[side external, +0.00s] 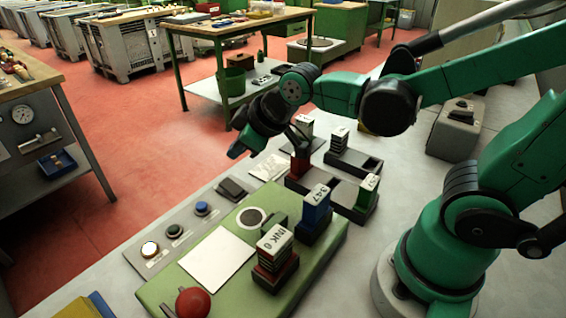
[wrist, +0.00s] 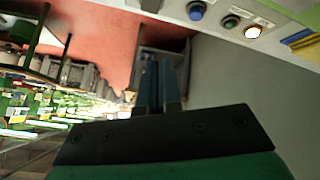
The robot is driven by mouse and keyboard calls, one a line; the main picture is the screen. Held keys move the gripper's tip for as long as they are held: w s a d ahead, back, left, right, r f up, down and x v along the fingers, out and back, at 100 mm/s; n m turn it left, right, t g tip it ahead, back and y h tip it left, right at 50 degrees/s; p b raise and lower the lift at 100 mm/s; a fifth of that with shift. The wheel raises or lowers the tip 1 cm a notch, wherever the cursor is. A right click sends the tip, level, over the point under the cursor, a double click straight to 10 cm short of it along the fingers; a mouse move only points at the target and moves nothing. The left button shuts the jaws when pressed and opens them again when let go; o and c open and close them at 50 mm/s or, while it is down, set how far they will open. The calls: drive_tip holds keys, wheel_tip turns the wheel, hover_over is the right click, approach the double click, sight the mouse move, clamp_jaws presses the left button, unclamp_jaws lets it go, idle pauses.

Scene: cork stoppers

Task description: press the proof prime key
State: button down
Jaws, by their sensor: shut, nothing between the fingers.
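A grey key strip (side external: 215,222) runs along the bench edge. It carries a lit, pale round key (side external: 149,249), a dark green key (side external: 174,231), a blue key (side external: 201,208) and a black block-like key (side external: 232,188). The labels are too small to read, so I cannot tell which is the proof prime key. The wrist view shows the lit key (wrist: 252,32), the dark green key (wrist: 231,21) and the blue key (wrist: 196,10) at the upper right. My gripper (side external: 236,151) is shut and empty, above and beyond the strip's far end, apart from all keys.
A blue block (side external: 316,208) marked 347 and several dark holders stand near my arm. Red floor lies beyond the bench edge.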

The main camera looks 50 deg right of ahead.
drive_tip(key=s+d+m+g, duration=0.1)
drive_tip(key=s+d+m, duration=0.2)
drive_tip(key=s+m, duration=0.2)
drive_tip(key=shift+s+d+r+h, duration=0.25)
drive_tip(key=shift+s+r+h, duration=0.05)
drive_tip(key=shift+s, duration=0.3)
wheel_tip(320, 180, up, 4)
drive_tip(key=f+n+g, duration=0.1)
drive_tip(key=n+g, duration=0.6)
drive_tip(key=n, duration=1.1)
hover_over(201, 205)
drive_tip(key=shift+r, duration=0.25)
wheel_tip(201, 205, down, 14)
